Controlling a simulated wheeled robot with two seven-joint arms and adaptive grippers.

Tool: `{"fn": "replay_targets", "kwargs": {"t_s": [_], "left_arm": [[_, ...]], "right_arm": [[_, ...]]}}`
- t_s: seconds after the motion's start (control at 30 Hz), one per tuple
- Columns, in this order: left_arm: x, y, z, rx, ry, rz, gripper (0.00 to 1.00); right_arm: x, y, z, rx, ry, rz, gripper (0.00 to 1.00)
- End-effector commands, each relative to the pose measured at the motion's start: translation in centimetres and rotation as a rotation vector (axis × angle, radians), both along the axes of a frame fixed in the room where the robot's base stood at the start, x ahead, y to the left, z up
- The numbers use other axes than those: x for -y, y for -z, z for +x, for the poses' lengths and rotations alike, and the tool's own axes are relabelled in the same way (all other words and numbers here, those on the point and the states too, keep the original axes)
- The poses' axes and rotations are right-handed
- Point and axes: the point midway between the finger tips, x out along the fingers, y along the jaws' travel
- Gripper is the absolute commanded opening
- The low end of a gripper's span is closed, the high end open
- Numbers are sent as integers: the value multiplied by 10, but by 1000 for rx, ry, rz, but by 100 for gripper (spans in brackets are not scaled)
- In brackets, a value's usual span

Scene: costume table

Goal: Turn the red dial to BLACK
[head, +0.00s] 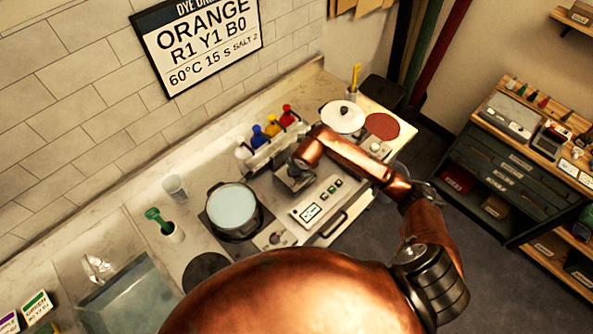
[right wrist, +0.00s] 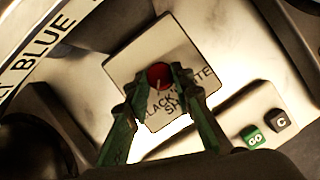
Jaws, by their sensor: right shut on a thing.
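In the right wrist view, the red dial (right wrist: 159,74) sits on a pale square plate (right wrist: 135,70). A light mark on the dial points down the picture, towards the printed word BLACK (right wrist: 160,103). Part of another word, ending in TE, shows to the right, and letters below BLACK are partly hidden by a finger. My right gripper (right wrist: 161,82) is shut on the dial, one green finger on each side. In the head view, my right gripper (head: 293,178) is over the counter unit and hides the dial. My left gripper is not in view.
A control panel (head: 319,201) with buttons lies beside my gripper; GO (right wrist: 252,137) and C (right wrist: 281,121) buttons show close by. A pot (head: 233,208) stands to the left. Coloured bottles (head: 272,128) stand behind. A wall sign (head: 200,42) reads ORANGE R1 Y1 B0.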

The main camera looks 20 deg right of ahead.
Motion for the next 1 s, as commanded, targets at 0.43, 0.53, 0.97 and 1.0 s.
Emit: {"fn": "replay_targets", "kwargs": {"t_s": [0.43,0.53,0.97,1.0], "left_arm": [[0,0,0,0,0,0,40],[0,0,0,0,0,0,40],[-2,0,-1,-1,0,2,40],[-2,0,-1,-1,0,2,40]], "right_arm": [[1,-1,1,2,1,-1,31],[0,-1,1,2,0,-1,38],[0,-10,-2,4,-1,0,40],[0,-15,-4,4,-1,-1,40]]}}
